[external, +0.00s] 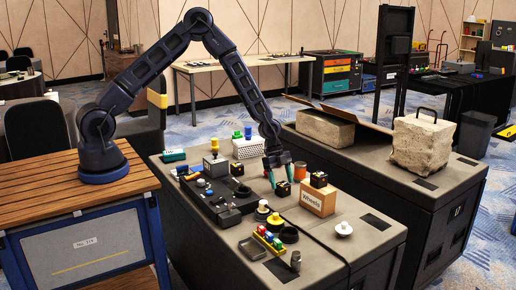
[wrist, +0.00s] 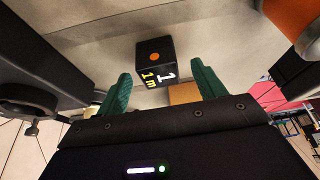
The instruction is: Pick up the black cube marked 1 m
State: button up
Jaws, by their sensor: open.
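The black cube (wrist: 155,55) marked "1 m" shows in the wrist view, with an orange dot on one face. It lies between the lines of my two teal fingers and appears just beyond their tips. My gripper (external: 281,180) is open and points down at the table in the external view. A small black cube (external: 283,189) sits on the grey table right by the fingertips. No contact between fingers and cube is visible. In the wrist view my gripper (wrist: 161,70) holds nothing.
A cardboard box marked "Wheels" (external: 318,201) stands close on the right with another black cube (external: 319,179) on top. An orange cylinder (external: 300,171) is close behind. Black tool parts (external: 212,199) crowd the left.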

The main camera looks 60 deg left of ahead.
aim_at(282, 184)
jog(key=shift+x, duration=1.6)
jog(key=shift+s, duration=0.1)
jog(key=c, duration=1.1)
jog(key=shift+r, duration=0.1)
